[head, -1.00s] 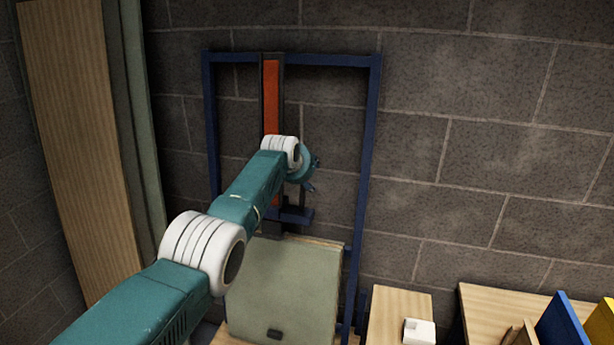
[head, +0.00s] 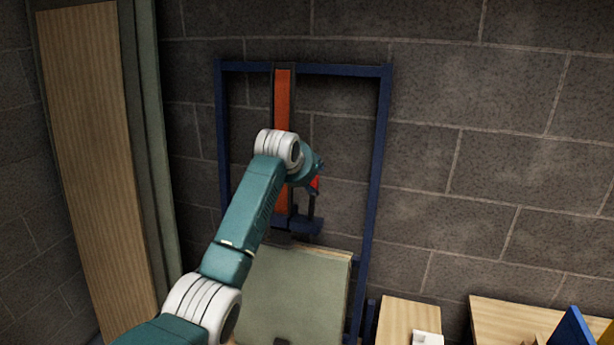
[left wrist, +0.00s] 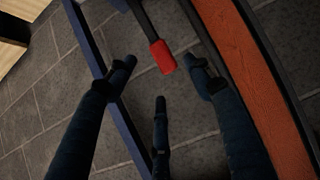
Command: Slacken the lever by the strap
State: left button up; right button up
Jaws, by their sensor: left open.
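The strap (head: 284,95) is a long orange-red band running upright in a dark channel inside the blue frame. It also crosses the right side of the left wrist view (left wrist: 246,75). The lever (left wrist: 163,57) has a red grip on a dark rod and shows at the top centre of that view, beside the strap. In the head view its red grip (head: 316,184) shows just right of the strap. My left gripper (left wrist: 160,80) is open and empty, its dark fingers spread around and below the red grip without visible contact. In the head view my left wrist partly hides the strap and gripper (head: 312,170).
The blue frame (head: 372,170) stands against the grey block wall. A greenish panel (head: 295,300) leans below it. Tall wooden boards (head: 85,150) stand at the left. Wooden tops, a white block (head: 427,338) and a blue panel (head: 574,328) are at lower right.

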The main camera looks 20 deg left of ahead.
pick_arm(q)
jog(key=v, duration=0.3)
jog(key=shift+s+r, duration=0.15)
jog(key=shift+s, duration=0.05)
